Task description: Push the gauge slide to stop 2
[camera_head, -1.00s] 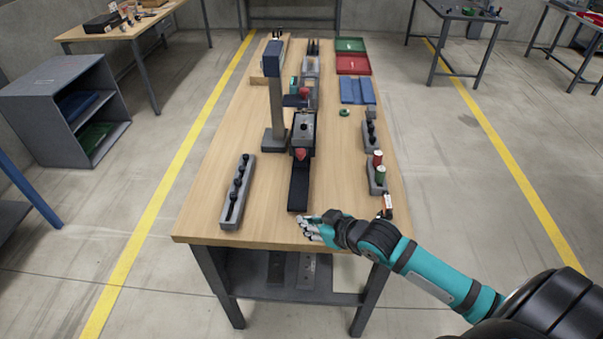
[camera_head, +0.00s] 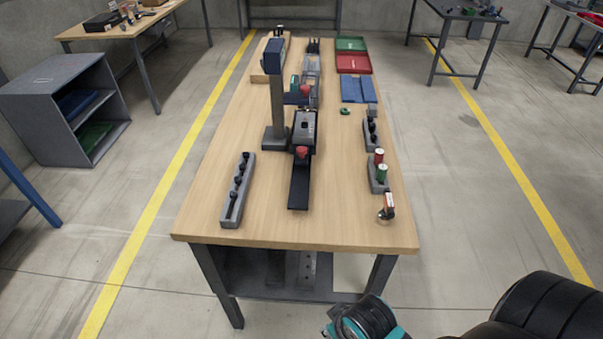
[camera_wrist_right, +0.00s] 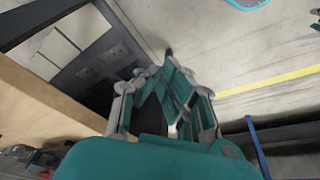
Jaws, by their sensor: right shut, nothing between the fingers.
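A dark device (camera_head: 304,125) with a red knob (camera_head: 302,152) stands mid-table, and a long black track (camera_head: 299,188) runs from it toward the front edge. I cannot tell for sure which part is the gauge slide, and I can read no stop numbers. Next to it stands a grey column (camera_head: 278,105) with a blue-grey head. My right gripper (camera_wrist_right: 168,72) is shut and empty in the right wrist view, beside and below the table edge. In the head view only a teal and black part of my right arm shows at the bottom; the fingers are not clear there. My left gripper is out of view.
A grey rail (camera_head: 231,209) with several black knobs lies front left. A grey holder (camera_head: 373,186) with red and green cylinders and a small orange-black item (camera_head: 387,207) are at right. Red (camera_head: 353,64) and green (camera_head: 351,44) trays sit at the back. The front table strip is clear.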

